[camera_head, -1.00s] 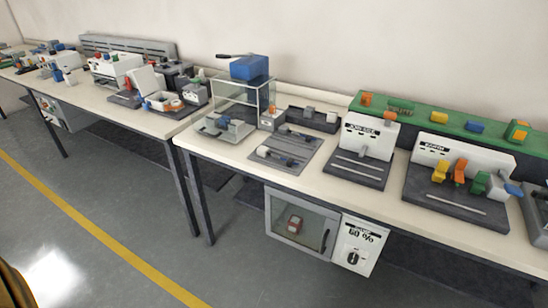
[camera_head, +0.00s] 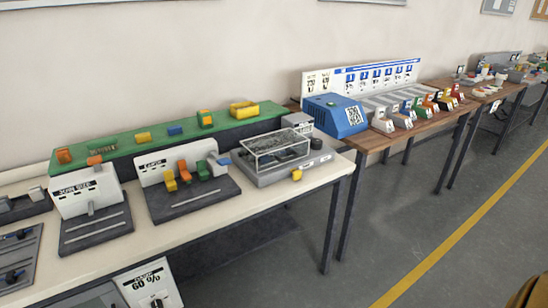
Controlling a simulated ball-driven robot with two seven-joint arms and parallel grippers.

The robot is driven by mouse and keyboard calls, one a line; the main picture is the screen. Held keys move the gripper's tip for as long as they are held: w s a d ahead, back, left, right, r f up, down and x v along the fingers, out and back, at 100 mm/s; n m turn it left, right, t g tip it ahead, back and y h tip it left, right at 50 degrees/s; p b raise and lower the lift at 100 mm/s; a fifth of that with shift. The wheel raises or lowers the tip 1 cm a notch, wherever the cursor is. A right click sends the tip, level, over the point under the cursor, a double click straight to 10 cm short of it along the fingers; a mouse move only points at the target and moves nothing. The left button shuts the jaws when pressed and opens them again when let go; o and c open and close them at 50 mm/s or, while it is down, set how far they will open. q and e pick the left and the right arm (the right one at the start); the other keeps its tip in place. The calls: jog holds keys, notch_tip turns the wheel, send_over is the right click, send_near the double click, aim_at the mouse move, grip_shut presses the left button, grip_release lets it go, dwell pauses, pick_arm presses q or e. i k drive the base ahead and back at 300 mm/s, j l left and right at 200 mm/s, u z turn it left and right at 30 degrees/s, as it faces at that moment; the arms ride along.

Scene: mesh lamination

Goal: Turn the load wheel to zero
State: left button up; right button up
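I cannot pick out a load wheel with certainty. Further left is another labelled grey device (camera_head: 86,194); the small lettering is hard to read. A white panel marked 60 % (camera_head: 150,284), with a dark knob, hangs under the bench, cut off by the lower edge.
A green shelf (camera_head: 165,142) with orange, yellow and blue blocks runs along the bench's back. A wooden table (camera_head: 440,110) to the right holds a blue box (camera_head: 333,116) and several coloured holders. Grey floor (camera_head: 400,220) with a yellow line (camera_head: 455,237) lies open in front.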

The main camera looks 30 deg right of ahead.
aim_at(316, 144)
jog(key=z, duration=1.35)
jog(key=i+l, duration=0.1)
jog(key=i, duration=0.3)
